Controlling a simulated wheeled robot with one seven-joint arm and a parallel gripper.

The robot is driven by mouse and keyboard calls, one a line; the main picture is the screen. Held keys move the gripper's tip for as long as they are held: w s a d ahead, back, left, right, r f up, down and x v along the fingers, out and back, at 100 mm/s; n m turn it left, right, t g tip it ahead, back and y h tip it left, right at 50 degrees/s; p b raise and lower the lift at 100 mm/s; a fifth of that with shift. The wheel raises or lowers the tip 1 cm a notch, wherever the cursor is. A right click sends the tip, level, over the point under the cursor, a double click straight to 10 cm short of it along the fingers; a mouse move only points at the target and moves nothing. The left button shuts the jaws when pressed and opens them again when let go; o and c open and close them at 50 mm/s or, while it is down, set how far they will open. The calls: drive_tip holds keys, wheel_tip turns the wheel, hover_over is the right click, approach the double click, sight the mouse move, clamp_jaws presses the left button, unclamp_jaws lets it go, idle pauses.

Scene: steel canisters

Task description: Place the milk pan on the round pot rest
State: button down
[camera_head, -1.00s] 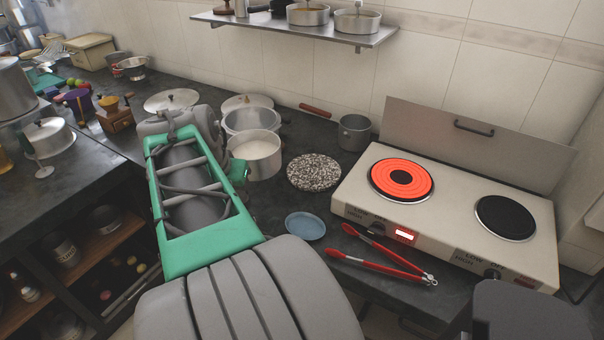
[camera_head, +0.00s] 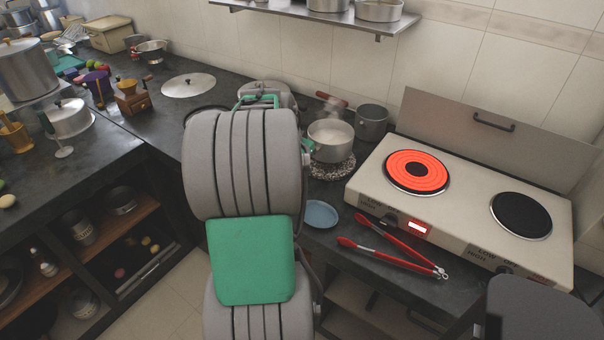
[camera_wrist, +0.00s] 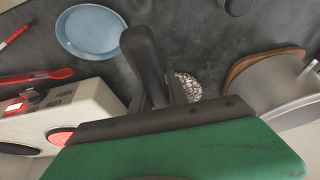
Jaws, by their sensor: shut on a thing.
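The milk pan (camera_head: 331,144), a steel pan with white contents, is upright over the round pot rest (camera_head: 334,173), a speckled disc. The pan covers much of the rest; I cannot tell whether it touches it or hangs just above. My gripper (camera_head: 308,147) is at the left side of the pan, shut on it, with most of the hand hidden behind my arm.
A two-plate stove (camera_head: 450,215) stands right of the rest, its left plate (camera_head: 416,170) glowing red. A blue plate (camera_head: 320,214) and red tongs (camera_head: 395,250) lie in front. A grey pot (camera_head: 371,123) stands close behind. A lid (camera_head: 188,85) lies at the back left.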

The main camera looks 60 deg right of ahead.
drive_tip(key=shift+d+f, duration=0.2)
drive_tip(key=shift+d, duration=0.15)
drive_tip(key=shift+w+d+f, duration=0.1)
drive_tip(key=shift+f, duration=1.65)
drive_tip(key=c, duration=1.7)
unclamp_jaws()
drive_tip(key=shift+f, duration=0.2)
drive_tip(key=shift+c, duration=0.2)
drive_tip(key=o, duration=0.4)
drive_tip(key=shift+o, duration=0.3)
drive_tip(key=shift+r, duration=0.1)
